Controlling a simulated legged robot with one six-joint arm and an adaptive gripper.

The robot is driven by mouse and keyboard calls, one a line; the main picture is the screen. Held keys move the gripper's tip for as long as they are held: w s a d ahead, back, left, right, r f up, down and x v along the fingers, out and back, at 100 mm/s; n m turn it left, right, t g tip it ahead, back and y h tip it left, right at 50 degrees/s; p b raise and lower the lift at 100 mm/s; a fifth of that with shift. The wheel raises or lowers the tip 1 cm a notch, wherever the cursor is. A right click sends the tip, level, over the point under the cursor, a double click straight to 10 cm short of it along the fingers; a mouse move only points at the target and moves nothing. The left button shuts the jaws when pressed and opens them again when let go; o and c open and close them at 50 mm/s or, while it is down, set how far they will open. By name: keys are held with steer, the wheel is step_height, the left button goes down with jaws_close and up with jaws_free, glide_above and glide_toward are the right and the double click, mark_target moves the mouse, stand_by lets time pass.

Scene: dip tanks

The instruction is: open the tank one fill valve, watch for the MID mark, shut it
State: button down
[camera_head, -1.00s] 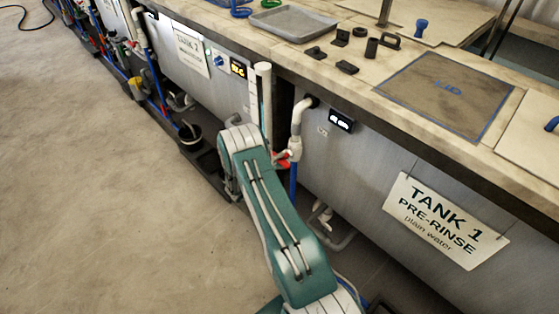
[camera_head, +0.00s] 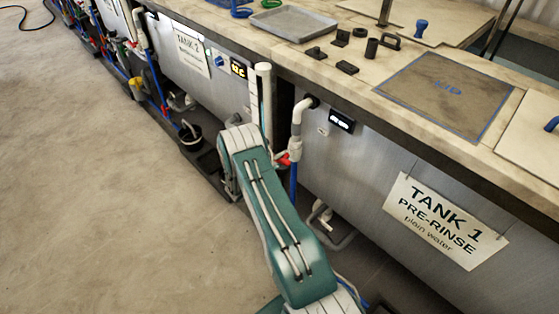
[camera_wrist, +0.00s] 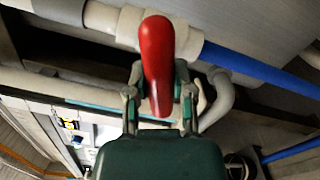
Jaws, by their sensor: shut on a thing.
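The tank one fill valve has a red lever handle (camera_wrist: 157,60) on a white pipe fitting with a blue pipe (camera_wrist: 260,72). My gripper (camera_wrist: 160,88) has a finger on each side of the handle and is shut on it. In the head view, a little of the red handle (camera_head: 284,160) shows beside my arm, below the white elbow pipe; my fingers are hidden there. The tank one front (camera_head: 350,170) carries the "TANK 1 PRE-RINSE" sign (camera_head: 443,222). A pale upright tube (camera_head: 264,85) stands left of the valve; I cannot read a MID mark or level.
A small lit display (camera_head: 342,121) is right of the pipe. Tank two, with its sign (camera_head: 192,51), stands further left. A dark bucket (camera_head: 190,137) is on the floor by the tanks. The bench top holds a lid panel (camera_head: 447,92) and a tray (camera_head: 292,22). Open floor lies left.

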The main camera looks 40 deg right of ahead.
steer(key=n, duration=0.7)
steer(key=shift+s+f, duration=0.1)
steer(key=shift+f, duration=0.15)
steer(key=n, duration=0.6)
steer(key=shift+n, duration=0.4)
steer(key=shift+r, duration=0.1)
steer(key=shift+c, duration=2.4)
jaws_free()
steer(key=a, duration=1.2)
steer(key=shift+s, duration=0.35)
